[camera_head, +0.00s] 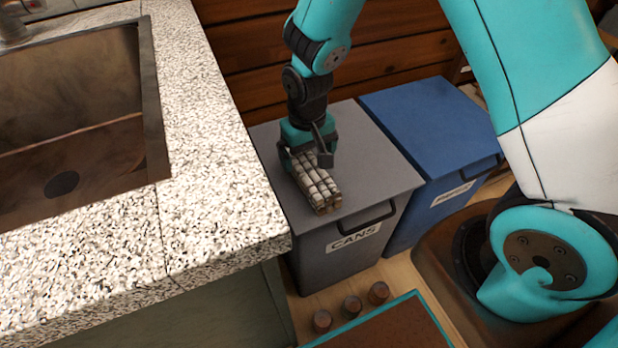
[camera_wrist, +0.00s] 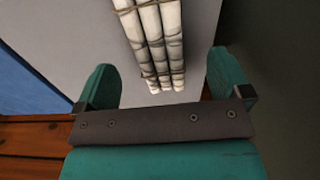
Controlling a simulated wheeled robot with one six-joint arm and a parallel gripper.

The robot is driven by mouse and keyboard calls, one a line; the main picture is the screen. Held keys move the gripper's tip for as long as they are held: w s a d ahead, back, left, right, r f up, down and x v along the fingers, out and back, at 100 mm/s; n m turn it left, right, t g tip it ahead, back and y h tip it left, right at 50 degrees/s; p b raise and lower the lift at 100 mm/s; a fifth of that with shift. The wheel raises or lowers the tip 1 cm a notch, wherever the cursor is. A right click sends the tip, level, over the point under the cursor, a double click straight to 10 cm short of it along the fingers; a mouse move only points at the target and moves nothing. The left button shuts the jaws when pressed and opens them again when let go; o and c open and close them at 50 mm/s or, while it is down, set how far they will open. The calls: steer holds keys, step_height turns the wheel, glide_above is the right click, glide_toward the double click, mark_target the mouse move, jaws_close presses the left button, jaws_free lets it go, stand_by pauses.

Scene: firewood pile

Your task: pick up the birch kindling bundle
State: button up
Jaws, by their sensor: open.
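The birch kindling bundle (camera_head: 319,187) is several pale sticks tied with brown twine. It lies on the grey lid of the bin marked CANS (camera_head: 370,165). My gripper (camera_head: 306,155) is over the far end of the bundle in the head view. In the wrist view the bundle (camera_wrist: 155,40) enters from the top, and its end lies ahead of and between the two teal fingers of my gripper (camera_wrist: 160,82). The fingers are spread apart with nothing held. Whether a finger touches the bundle cannot be told.
A blue bin marked PAPER (camera_head: 425,115) stands to the right of the grey one. A speckled counter (camera_head: 215,225) with a sink (camera_head: 75,130) stands at the left, higher than the bins.

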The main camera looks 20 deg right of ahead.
mark_target(310, 167)
steer(key=f+b, duration=0.1)
steer(key=f, duration=0.6)
steer(key=shift+s+d+b, duration=0.1)
steer(key=shift+d+b, duration=0.1)
steer(key=shift+b, duration=0.15)
steer(key=c, duration=1.2)
steer(key=shift+o, duration=0.2)
step_height(310, 167, up, 20)
steer(key=p, duration=0.5)
steer(key=w+d+f, duration=0.1)
steer(key=d+f, duration=0.5)
steer(key=d, duration=0.4)
step_height(310, 167, up, 8)
steer(key=s+p, duration=0.2)
steer(key=p, duration=1.6)
steer(key=shift+m, duration=0.4)
